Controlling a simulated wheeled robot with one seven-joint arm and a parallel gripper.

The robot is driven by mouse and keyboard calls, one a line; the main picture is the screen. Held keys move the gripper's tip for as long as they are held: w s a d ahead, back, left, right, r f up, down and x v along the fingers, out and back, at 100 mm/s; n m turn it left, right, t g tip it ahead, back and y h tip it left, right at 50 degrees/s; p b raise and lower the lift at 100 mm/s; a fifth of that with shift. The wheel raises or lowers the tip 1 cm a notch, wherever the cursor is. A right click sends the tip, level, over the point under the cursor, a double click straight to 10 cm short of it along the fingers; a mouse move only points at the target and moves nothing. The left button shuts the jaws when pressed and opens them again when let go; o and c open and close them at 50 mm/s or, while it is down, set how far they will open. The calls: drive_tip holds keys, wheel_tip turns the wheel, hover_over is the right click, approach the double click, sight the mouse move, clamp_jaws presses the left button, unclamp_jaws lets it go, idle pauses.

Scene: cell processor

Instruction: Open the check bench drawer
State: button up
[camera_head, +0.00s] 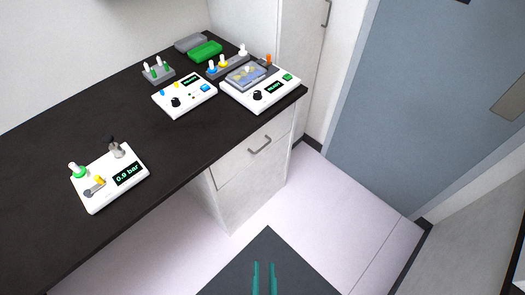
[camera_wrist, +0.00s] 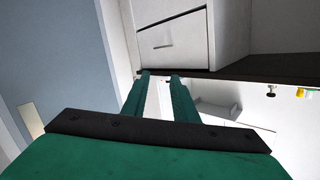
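The check bench drawer (camera_head: 238,163) is a pale front under the dark worktop, with a grey bar handle (camera_head: 260,145). It looks shut, flush with the cabinet below it. My gripper (camera_head: 264,264) has two teal fingers at the bottom of the head view, with a clear gap and nothing between them. It is apart from the drawer, out over the floor in front of the bench. In the wrist view, a pale drawer front (camera_wrist: 185,35) with a handle (camera_wrist: 163,46) shows beyond my fingertips (camera_wrist: 160,74). The handle is not between the fingers.
The dark worktop (camera_head: 60,130) carries a pressure device (camera_head: 110,180), two more white devices (camera_head: 185,97) (camera_head: 262,92), racks and a green tray (camera_head: 205,51). A tall cabinet (camera_head: 305,60) and a blue-grey door (camera_head: 410,110) stand right. Floor (camera_head: 330,205) before the drawer is clear.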

drive_tip(key=w+f+m+t, duration=0.1)
drive_tip(key=w+f+m, duration=0.3)
drive_tip(key=w, duration=0.4)
drive_tip(key=w+f+m+t, duration=0.1)
drive_tip(key=w+f+m, duration=0.3)
drive_tip(key=w, duration=0.4)
drive_tip(key=w+m+t, duration=0.1)
drive_tip(key=w+m, duration=0.7)
drive_tip(key=w, duration=2.1)
drive_tip(key=shift+w+a+r, duration=0.15)
drive_tip(key=shift+w+r, duration=0.25)
drive_tip(key=shift+r, duration=0.05)
drive_tip(key=shift+c, duration=0.6)
clamp_jaws()
